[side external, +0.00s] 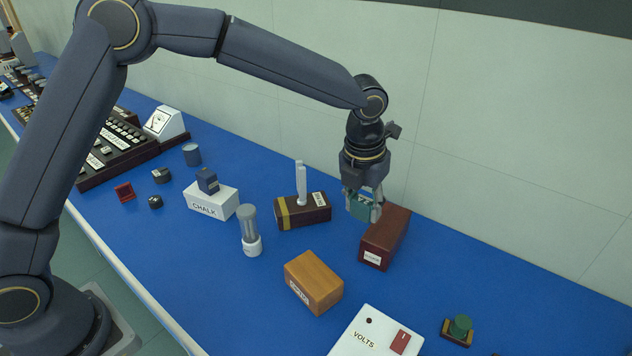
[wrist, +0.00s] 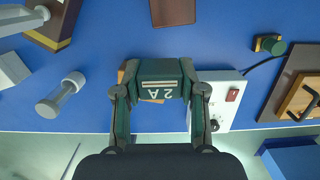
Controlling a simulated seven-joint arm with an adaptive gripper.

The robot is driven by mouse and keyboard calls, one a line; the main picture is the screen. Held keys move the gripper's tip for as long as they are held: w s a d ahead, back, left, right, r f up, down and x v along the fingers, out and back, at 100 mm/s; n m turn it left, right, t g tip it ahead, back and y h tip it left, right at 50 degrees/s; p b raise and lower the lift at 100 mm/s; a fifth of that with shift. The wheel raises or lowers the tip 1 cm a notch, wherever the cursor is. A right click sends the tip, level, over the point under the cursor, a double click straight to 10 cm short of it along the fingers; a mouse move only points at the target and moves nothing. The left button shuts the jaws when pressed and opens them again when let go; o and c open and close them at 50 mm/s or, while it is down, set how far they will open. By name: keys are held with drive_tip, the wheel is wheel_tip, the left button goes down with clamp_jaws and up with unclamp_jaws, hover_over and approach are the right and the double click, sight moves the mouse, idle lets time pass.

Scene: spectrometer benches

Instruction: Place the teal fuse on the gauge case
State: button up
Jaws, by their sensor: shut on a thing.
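My gripper (side external: 363,203) is shut on the teal fuse (side external: 360,208), a block marked "2A" in the wrist view (wrist: 161,80). It holds the fuse in the air, in front of the far left end of a red-brown box (side external: 385,240) in the side view. That box has a small white label too small to read. In the wrist view the red-brown box (wrist: 172,10) lies at the top edge, apart from the fuse. An orange wooden box (side external: 314,282) also bears a label I cannot read. I cannot tell which box is the gauge case.
A dark yellow-banded box (side external: 315,212) carries an upright white piece. A clear-topped cylinder (side external: 250,232), a white CHALK box (side external: 212,200) with a blue block on top, a white VOLTS box (side external: 375,335) and a green button (side external: 459,327) stand around.

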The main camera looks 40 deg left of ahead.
hover_over(376, 238)
drive_tip(key=f, duration=0.5)
drive_tip(key=shift+s+f, duration=0.2)
drive_tip(key=shift+s, duration=0.15)
drive_tip(key=shift+w+f, duration=0.15)
drive_tip(key=shift+f, duration=1.55)
drive_tip(key=shift+f, duration=0.1)
drive_tip(key=o, duration=1.1)
